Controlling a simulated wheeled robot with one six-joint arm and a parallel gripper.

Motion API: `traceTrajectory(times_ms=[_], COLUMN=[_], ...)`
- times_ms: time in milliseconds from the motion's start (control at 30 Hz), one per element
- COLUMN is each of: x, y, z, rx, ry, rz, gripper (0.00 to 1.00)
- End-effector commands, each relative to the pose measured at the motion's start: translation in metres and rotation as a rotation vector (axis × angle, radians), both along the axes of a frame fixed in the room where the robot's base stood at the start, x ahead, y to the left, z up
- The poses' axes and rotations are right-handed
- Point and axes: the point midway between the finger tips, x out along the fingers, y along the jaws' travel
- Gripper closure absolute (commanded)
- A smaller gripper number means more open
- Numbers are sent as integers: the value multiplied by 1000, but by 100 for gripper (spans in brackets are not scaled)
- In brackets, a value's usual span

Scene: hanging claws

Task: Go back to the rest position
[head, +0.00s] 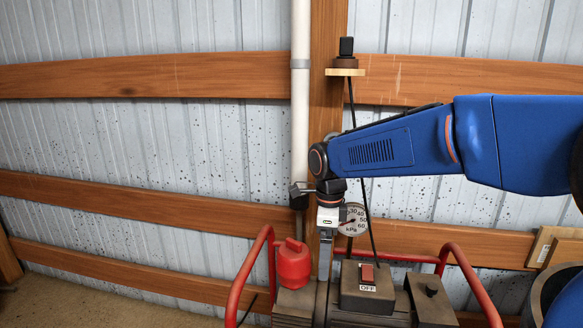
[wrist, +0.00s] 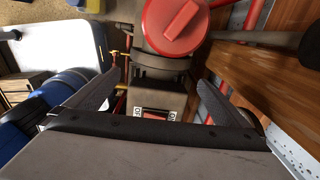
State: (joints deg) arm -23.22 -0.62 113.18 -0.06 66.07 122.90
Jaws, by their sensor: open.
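My gripper (head: 325,262) points down in front of the wooden post, over the grey machine (head: 300,305) with red tube handles. In the wrist view its two dark fingers (wrist: 155,88) are spread apart with nothing between them. The machine's red cap (head: 293,264) is just left of my gripper, and it shows large in the wrist view (wrist: 182,27). A box with a red switch (head: 367,273) and an OFF label is to the right of my gripper. The switch also shows low between the fingers in the wrist view (wrist: 157,114).
A round kPa gauge (head: 352,220) is right behind my gripper. A white pipe (head: 300,120) runs down the wall, and a dark cable hangs from a small wooden shelf (head: 345,72). Red handles (head: 250,275) rise at both sides. Open floor lies at the lower left.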

Motion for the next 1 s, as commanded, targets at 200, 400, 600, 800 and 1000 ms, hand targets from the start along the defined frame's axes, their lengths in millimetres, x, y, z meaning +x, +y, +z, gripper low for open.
traceTrajectory(times_ms=[200,400,600,800,1000], x=[-15,-38,-76,-119,-162], y=[-22,-51,-92,-128,-158], z=[9,18,27,28,22], rx=[6,5,-15,-64,-139], ry=[-28,-69,-136,-200,-254], rz=[115,282,546,823,1099], gripper=[0,0,0,0,0])
